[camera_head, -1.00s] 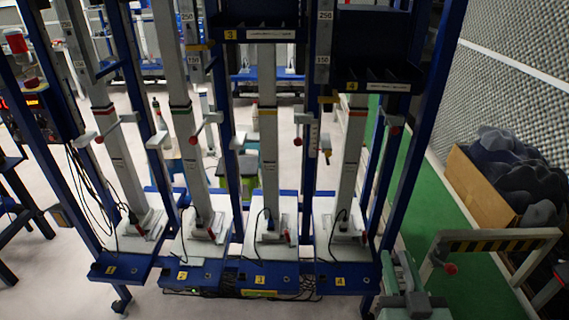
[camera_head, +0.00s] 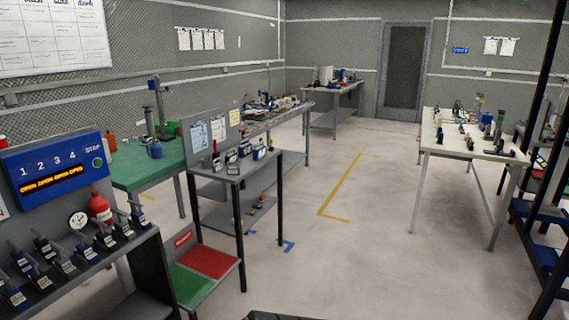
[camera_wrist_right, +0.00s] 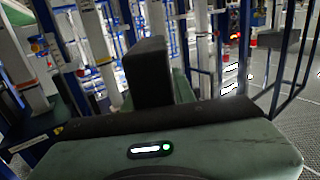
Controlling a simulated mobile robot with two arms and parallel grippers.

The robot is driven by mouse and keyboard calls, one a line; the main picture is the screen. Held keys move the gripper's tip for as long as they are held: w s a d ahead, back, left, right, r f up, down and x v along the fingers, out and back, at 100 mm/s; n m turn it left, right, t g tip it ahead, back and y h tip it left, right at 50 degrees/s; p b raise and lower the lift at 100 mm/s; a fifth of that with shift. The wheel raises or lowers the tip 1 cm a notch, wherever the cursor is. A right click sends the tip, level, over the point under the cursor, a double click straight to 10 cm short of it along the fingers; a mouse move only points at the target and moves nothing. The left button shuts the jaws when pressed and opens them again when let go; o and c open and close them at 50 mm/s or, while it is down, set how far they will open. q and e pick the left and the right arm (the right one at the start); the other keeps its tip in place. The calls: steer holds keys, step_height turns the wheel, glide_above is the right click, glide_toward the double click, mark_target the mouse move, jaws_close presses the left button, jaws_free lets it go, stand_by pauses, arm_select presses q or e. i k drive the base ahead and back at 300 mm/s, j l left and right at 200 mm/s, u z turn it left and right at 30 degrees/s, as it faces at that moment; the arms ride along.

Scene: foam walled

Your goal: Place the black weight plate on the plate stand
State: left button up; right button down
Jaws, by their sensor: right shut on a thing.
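My right gripper (camera_wrist_right: 150,75) shows in the right wrist view as a green body with a dark upright block standing beyond it. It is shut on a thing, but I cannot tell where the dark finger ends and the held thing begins. A round plate outline does not show. I cannot make out the black weight plate or the plate stand in the head view.
A small grey table (camera_head: 248,163) with several devices stands left of centre. A green-topped bench (camera_head: 130,172) and a control panel (camera_head: 58,170) are at left. A white table (camera_head: 450,145) with small items stands at right. The floor (camera_head: 340,255) between is clear.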

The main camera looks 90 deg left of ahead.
mark_target(247, 166)
steer(key=j+u, duration=0.2)
steer(key=u, duration=1.4)
steer(key=i+u, duration=0.15)
steer(key=u, duration=0.25)
steer(key=i+u, duration=0.15)
steer(key=u, duration=0.25)
steer(key=i+u, duration=0.15)
steer(key=u, duration=0.2)
steer(key=i+l+u, duration=0.1)
steer(key=u, duration=0.3)
steer(key=i+l+u, duration=0.85)
steer(key=l, duration=0.15)
steer(key=i+l+u, duration=0.1)
steer(key=l+u, duration=0.2)
steer(key=i+l, duration=0.15)
steer(key=l, duration=0.15)
steer(key=i+l, duration=0.1)
steer(key=l, duration=0.2)
steer(key=i+l, duration=0.15)
steer(key=l, duration=0.2)
steer(key=i+l, duration=0.15)
steer(key=l, duration=0.15)
steer(key=i, duration=0.3)
